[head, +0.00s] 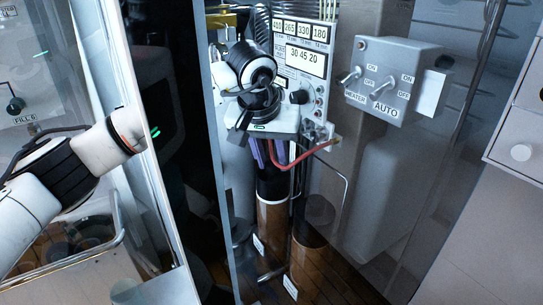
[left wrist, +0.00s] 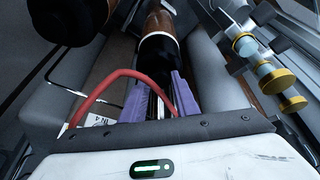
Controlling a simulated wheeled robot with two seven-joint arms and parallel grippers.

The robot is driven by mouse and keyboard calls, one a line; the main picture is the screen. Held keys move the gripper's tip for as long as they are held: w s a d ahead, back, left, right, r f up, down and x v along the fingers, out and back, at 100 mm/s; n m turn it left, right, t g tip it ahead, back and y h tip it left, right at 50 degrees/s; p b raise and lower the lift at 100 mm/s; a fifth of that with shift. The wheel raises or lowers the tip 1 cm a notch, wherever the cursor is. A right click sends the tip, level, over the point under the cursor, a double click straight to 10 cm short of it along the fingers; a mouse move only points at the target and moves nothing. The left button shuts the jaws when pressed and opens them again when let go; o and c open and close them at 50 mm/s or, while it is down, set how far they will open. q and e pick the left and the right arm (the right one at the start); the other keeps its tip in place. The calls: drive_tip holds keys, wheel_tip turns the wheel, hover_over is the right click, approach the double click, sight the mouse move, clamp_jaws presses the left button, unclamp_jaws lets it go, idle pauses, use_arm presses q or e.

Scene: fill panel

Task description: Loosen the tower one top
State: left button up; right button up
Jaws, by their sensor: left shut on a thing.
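My left gripper (head: 270,163) has purple fingers and points down inside the cabinet. It is shut on the black top (head: 272,188) of a brown tower (head: 274,226). In the left wrist view, the purple fingers (left wrist: 160,82) flank the black tower top (left wrist: 160,50), with the brown body beyond it. The number on this tower's label is too small to read. A second brown tower (head: 306,246) with a dark top stands just to the right. My right gripper is not in view.
A red hose (head: 300,157) loops close beside the fingers. A panel with readouts (head: 306,55) stands behind the gripper, and a grey HEATER and AUTO switch box (head: 390,80) is to its right. Yellow-ended fittings (left wrist: 278,82) show in the left wrist view. The cabinet is narrow.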

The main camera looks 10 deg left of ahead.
use_arm(q)
drive_tip(key=n+y, duration=0.1)
drive_tip(key=n, duration=0.1)
drive_tip(key=n+p, duration=0.1)
drive_tip(key=n, duration=0.1)
drive_tip(key=shift+d+r+n+y, duration=0.15)
drive_tip(key=shift+n+y, duration=0.15)
drive_tip(key=shift+y, duration=0.1)
drive_tip(key=n+y+p, duration=0.1)
drive_tip(key=n, duration=0.1)
drive_tip(key=shift+n+g, duration=0.3)
drive_tip(key=shift+g, duration=0.1)
drive_tip(key=shift+d+n+y+p, duration=0.1)
drive_tip(key=shift+n+y+p, duration=0.3)
drive_tip(key=shift+n, duration=0.7)
drive_tip(key=shift+n+g+p, duration=0.3)
drive_tip(key=shift+n, duration=0.2)
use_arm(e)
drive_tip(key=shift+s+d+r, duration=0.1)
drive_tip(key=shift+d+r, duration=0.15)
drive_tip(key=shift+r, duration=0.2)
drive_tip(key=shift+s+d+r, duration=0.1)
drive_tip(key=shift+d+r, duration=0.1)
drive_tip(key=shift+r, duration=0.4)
use_arm(q)
drive_tip(key=o, duration=1.1)
drive_tip(key=v, duration=0.7)
drive_tip(key=shift+d+r, duration=0.1)
drive_tip(key=shift+d, duration=0.05)
